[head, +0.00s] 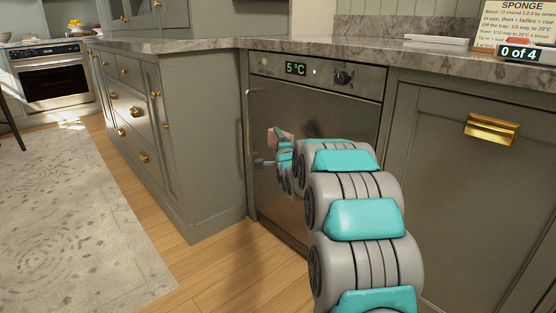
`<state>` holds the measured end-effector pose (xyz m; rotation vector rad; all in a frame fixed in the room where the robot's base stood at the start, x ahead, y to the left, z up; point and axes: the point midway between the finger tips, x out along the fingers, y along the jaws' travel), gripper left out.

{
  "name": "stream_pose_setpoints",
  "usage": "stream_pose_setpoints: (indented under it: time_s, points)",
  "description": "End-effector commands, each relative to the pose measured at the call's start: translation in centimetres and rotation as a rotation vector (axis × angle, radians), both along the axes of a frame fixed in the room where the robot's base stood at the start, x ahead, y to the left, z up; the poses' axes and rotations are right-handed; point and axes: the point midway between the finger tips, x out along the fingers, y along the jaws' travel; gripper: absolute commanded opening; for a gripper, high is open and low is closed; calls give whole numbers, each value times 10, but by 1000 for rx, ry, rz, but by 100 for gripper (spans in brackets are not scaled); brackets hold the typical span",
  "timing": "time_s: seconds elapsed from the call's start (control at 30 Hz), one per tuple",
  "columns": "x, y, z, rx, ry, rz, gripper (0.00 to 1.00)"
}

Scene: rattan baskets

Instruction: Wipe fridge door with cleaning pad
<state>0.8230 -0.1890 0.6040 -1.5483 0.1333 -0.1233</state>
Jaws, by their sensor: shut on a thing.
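My arm reaches towards the door from the lower right. My gripper (275,155) shows small at the arm's far end, in front of the door's left part, shut on a pinkish cleaning pad (279,134). My arm links hide part of the door and some of the gripper. I cannot tell whether the pad touches the steel, or how much of this is reflection.
Green-grey cabinets stand left (200,140) and right (455,180) of the fridge, the right one with a brass handle. The marble counter (410,58) runs above. A sponge sign and a "0 of 4" display (525,53) are at upper right. A rug (75,215) lies on the wooden floor, left.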

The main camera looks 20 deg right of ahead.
Motion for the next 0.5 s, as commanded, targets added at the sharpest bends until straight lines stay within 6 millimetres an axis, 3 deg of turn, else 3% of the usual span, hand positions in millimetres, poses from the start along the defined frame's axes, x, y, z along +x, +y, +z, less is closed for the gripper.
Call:
stream_pose_setpoints:
  time_s: [0.23, 0.5]
  points:
    - [8, -6, 2, -13, -2, 12, 28]
    - [16, -31, 4, -14, -3, 10, 28]
